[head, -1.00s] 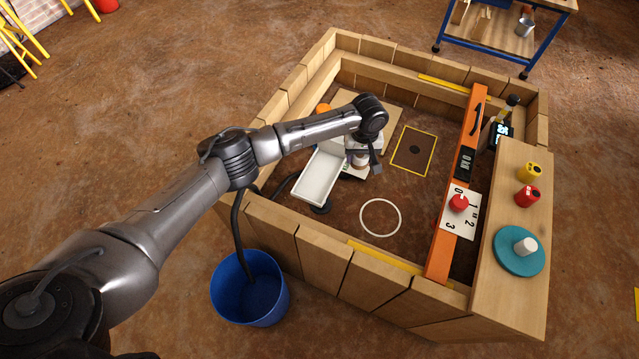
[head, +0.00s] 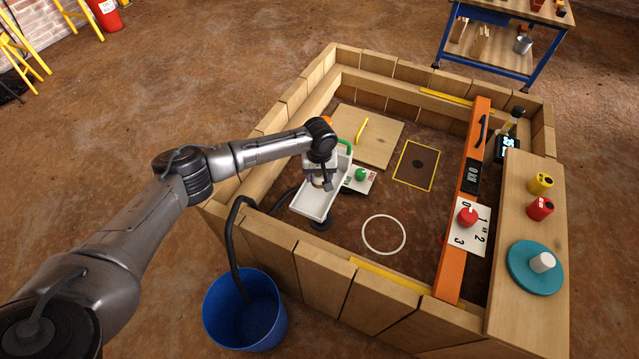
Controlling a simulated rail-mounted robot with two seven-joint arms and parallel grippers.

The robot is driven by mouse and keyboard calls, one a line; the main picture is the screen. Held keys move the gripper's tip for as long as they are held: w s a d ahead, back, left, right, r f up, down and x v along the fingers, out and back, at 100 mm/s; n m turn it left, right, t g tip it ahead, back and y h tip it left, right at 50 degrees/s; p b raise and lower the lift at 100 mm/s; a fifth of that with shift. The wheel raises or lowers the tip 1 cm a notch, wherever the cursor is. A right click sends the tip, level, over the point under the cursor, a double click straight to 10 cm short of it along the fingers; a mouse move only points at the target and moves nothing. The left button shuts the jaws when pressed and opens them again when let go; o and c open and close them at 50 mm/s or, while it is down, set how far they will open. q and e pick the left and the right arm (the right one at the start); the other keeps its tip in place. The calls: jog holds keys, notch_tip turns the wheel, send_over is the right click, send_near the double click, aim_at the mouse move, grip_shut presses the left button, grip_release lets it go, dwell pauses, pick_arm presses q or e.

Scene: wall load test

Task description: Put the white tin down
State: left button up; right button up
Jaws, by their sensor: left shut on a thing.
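My left gripper (head: 320,184) is over the long white tray (head: 308,204), inside the wooden-walled pit. It is shut on a small pale thing, which I take to be the white tin. The fingers and wrist hide most of it, and I cannot tell whether it touches the tray floor. Another white cylinder (head: 542,262) stands upright on a turquoise disc (head: 522,274) on the right-hand ledge, far from the gripper. My right gripper is not in view.
A card with a green button (head: 360,174) lies right of the tray. A white ring (head: 384,234) and a yellow-edged dark panel (head: 416,164) mark the floor. An orange beam (head: 452,262) crosses the pit. Yellow (head: 541,184) and red (head: 540,208) tins stand on the ledge. A blue bucket (head: 245,310) is outside.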

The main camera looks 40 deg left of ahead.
aim_at(320, 183)
pick_arm(q)
notch_tip(320, 183, down, 4)
jog(key=shift+f+b, duration=0.1)
jog(key=shift+b, duration=1.15)
jog(key=o, duration=1.2)
